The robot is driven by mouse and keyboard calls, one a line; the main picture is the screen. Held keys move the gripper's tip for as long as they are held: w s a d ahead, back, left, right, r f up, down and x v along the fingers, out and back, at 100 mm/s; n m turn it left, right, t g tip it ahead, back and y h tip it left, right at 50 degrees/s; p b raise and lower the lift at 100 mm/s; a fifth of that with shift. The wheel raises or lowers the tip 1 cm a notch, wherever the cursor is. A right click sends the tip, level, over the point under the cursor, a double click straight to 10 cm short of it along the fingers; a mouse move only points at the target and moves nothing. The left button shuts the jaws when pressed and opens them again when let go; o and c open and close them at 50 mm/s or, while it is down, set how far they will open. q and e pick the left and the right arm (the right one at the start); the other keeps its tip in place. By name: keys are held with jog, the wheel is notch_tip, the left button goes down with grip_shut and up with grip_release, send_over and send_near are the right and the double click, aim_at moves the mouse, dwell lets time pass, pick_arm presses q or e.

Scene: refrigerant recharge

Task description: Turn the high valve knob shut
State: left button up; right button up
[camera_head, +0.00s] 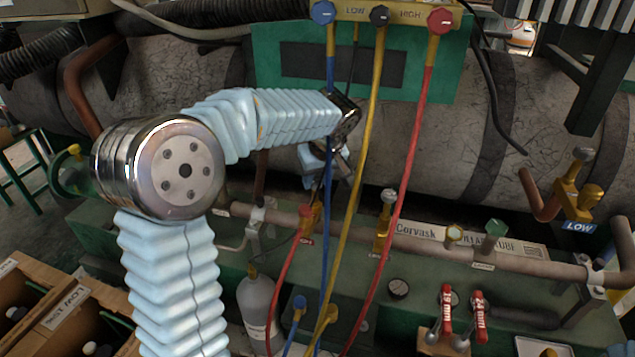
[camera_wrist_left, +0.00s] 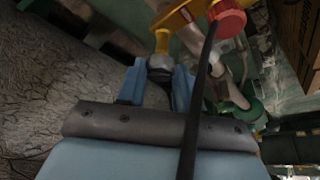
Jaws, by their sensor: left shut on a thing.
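My left gripper (camera_head: 320,186) reaches in from the left, in front of the large grey cylinder. In the left wrist view its two blue fingers (camera_wrist_left: 157,84) are shut around the grey high valve knob (camera_wrist_left: 160,63), which sits on a yellow stem. A red coupling (camera_wrist_left: 228,18) is beside it, partly crossed by a dark cable. In the head view the knob is hidden by the gripper. The red high coupling and brass valve body (camera_head: 309,216) show just below, with a red hose running down. My right gripper is not in view.
Blue, yellow and red hoses (camera_head: 401,195) hang from the manifold (camera_head: 395,14), close to the right of the gripper. The low valve (camera_head: 578,190) stands at right. A grey bottle (camera_head: 257,302) and several service fittings sit below. Wooden boxes are at lower left.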

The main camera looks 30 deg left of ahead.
pick_arm(q)
jog(key=m+t+h, duration=0.1)
jog(key=m, duration=0.2)
jog(key=shift+s+a+m+b, duration=0.1)
jog(key=shift+s+m+b, duration=0.05)
jog(key=shift+m+b, duration=0.15)
jog(key=shift+a+m+t+h, duration=0.15)
jog(key=shift+m+h, duration=0.2)
jog(key=shift+m, duration=0.6)
jog(key=shift+m+t+h, duration=0.15)
jog(key=shift+m+h, duration=0.2)
jog(key=shift+m, duration=0.6)
jog(key=o, duration=1)
jog(key=shift+o, duration=0.2)
jog(key=p+v, duration=0.1)
jog(key=v, duration=1.3)
jog(key=shift+p, duration=0.35)
